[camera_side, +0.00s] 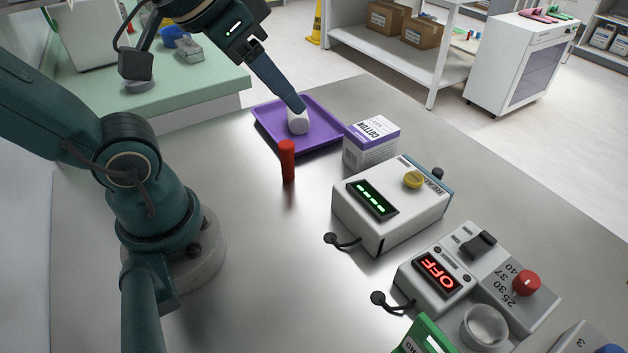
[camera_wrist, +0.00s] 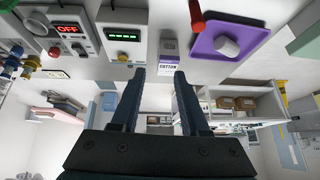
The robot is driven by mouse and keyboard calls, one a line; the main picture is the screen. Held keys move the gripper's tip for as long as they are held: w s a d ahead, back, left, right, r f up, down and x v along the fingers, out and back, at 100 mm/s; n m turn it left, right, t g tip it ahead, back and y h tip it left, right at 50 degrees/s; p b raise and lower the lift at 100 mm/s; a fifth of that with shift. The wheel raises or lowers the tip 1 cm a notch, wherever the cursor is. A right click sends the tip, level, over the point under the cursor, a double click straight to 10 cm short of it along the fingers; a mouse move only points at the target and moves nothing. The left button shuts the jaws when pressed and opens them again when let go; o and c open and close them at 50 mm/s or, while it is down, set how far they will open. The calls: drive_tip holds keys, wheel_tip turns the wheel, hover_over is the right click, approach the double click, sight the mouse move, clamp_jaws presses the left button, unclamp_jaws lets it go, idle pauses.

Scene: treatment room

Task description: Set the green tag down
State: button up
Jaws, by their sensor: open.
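A green piece with a white patch and lettering (camera_side: 424,337), likely the green tag, shows at the bottom edge of the side view. It is partly cut off, and I cannot tell whether it stands or lies. My gripper (camera_side: 301,108) is over the purple tray in the side view. In the wrist view my gripper (camera_wrist: 160,73) has its two fingers spread with nothing between them. It is empty and apart from the green piece.
The purple tray (camera_side: 265,123) holds a white piece (camera_side: 298,123). A red cylinder (camera_side: 287,161), a cotton box (camera_side: 368,149), a device with green display (camera_side: 383,222) and an OFF-display device (camera_side: 430,280) stand on the metal table (camera_side: 245,255). The table's middle is clear.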

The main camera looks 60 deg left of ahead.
drive_tip(key=w+d+r+m+t, duration=0.1)
drive_tip(key=w+r+m+t, duration=0.15)
drive_tip(key=w, duration=0.45)
drive_tip(key=w+r+m+t, duration=0.1)
drive_tip(key=w+r+t, duration=0.3)
drive_tip(key=w, duration=0.3)
drive_tip(key=w+d+r+m+t+h, duration=0.1)
drive_tip(key=w+d+m+t+h, duration=0.15)
drive_tip(key=d+h, duration=0.35)
drive_tip(key=m+g+h, duration=0.9)
drive_tip(key=m+g, duration=0.3)
drive_tip(key=g, duration=0.3)
hover_over(418, 333)
drive_tip(key=a, duration=0.3)
wheel_tip(418, 333, down, 8)
drive_tip(key=shift+g, duration=0.3)
drive_tip(key=f, duration=1.5)
drive_tip(key=shift+w+d, duration=0.15)
drive_tip(key=shift+w, duration=0.05)
drive_tip(key=shift+d+f, duration=0.3)
drive_tip(key=shift+f, duration=0.05)
drive_tip(key=shift+x, duration=2.25)
